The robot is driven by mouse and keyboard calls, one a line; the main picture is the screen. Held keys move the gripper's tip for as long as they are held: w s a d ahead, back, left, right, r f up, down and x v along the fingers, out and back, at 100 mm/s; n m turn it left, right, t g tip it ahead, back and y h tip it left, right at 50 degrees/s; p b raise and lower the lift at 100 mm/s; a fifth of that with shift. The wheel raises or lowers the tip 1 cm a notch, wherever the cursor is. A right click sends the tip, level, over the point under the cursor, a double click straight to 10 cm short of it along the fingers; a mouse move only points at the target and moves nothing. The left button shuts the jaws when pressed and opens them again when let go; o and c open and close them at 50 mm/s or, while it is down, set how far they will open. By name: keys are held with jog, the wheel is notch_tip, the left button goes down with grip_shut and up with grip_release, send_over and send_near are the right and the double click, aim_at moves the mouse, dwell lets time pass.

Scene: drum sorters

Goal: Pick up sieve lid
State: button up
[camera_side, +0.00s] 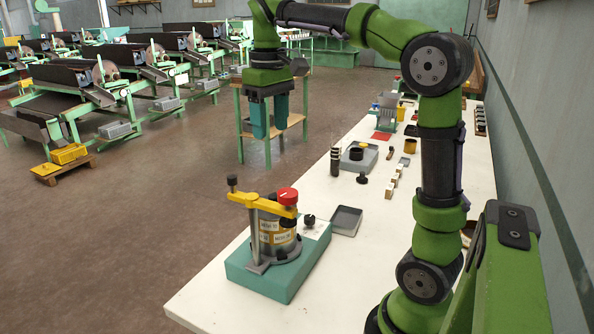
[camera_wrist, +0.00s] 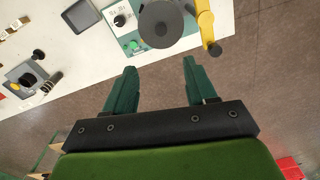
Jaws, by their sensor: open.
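The sieve shaker has a teal base (camera_side: 262,280) at the front of the white table. A sieve stack with yellow labels (camera_side: 280,238) stands on it, under or beside a yellow clamp arm (camera_side: 262,204) with a red knob. In the wrist view, a dark round disc with a small knob, apparently the sieve lid (camera_wrist: 158,22), tops the stack, and the yellow arm (camera_wrist: 205,20) runs to its right. In the side view the lid is mostly hidden by the arm. My gripper (camera_side: 271,128) is open and empty, raised well away from the stack. Its fingers also show in the wrist view (camera_wrist: 158,68).
A shallow grey tray (camera_side: 346,220) lies behind the shaker. Further back are a grey scale (camera_side: 359,158), small blocks (camera_side: 394,182), a dark cylinder (camera_side: 335,161) and a red mat (camera_side: 382,136). A teal stand with wooden shelves (camera_side: 290,122) is on the floor.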

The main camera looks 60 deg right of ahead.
send_over(273, 195)
notch_tip(273, 195, down, 11)
jog(key=shift+f, duration=0.15)
jog(key=shift+s+a+f, duration=0.1)
jog(key=shift+f, duration=2.6)
jog(key=shift+c, duration=0.3)
grip_shut()
